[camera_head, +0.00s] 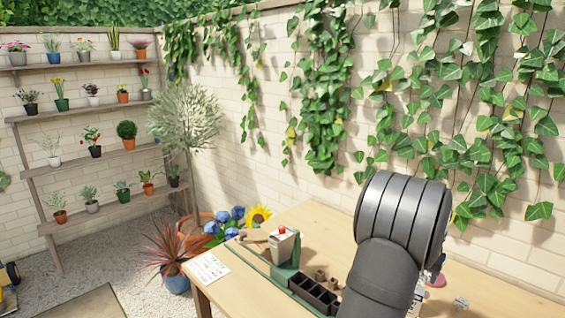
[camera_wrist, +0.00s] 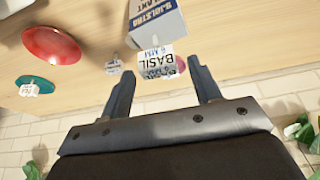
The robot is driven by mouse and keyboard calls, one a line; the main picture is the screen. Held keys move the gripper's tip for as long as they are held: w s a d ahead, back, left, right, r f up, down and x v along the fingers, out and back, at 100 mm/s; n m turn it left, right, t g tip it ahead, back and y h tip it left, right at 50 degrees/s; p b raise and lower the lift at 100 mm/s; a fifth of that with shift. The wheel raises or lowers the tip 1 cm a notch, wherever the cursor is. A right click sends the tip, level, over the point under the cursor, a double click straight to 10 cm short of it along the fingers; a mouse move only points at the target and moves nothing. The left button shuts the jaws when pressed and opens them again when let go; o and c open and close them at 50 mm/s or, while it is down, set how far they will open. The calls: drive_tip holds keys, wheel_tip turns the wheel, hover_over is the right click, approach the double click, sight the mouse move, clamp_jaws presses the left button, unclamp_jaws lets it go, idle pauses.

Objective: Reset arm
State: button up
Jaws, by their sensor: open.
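My gripper (camera_wrist: 160,68) shows in the wrist view with its two fingers apart. A white card marked BASIL (camera_wrist: 158,62) shows between and beyond the fingertips; I cannot tell whether it is touched. A grey and blue box (camera_wrist: 158,22) with printed letters stands just beyond the card. In the head view my dark arm covers the right part of the wooden table (camera_head: 250,263), and my gripper is hidden behind it.
A red dish (camera_wrist: 55,45) and a green dish (camera_wrist: 35,84) lie on the table in the wrist view. In the head view, a green device with a red top (camera_head: 284,246), a dark compartment tray (camera_head: 312,293) and a printed sheet (camera_head: 206,269) are left of my arm.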

drive_tip(key=shift+f, duration=0.85)
drive_tip(key=v, duration=1.1)
drive_tip(key=x, duration=1.1)
drive_tip(key=shift+f, duration=0.2)
wheel_tip(320, 180, up, 5)
drive_tip(key=shift+s+d+f, duration=0.1)
drive_tip(key=shift+s+d, duration=0.05)
drive_tip(key=s+d+r, duration=0.5)
drive_tip(key=s+r, duration=0.2)
drive_tip(key=s, duration=0.4)
drive_tip(key=s+d+f, duration=0.2)
drive_tip(key=d+f, duration=0.1)
drive_tip(key=d, duration=0.5)
drive_tip(key=s+d+f, duration=0.3)
drive_tip(key=d+f, duration=0.1)
drive_tip(key=d, duration=0.4)
drive_tip(key=s+d+f, duration=0.2)
drive_tip(key=d+f, duration=0.1)
drive_tip(key=d, duration=0.6)
drive_tip(key=shift+m, duration=0.3)
drive_tip(key=shift+w+f, duration=1.5)
drive_tip(key=shift+w, duration=0.15)
drive_tip(key=shift+o, duration=0.2)
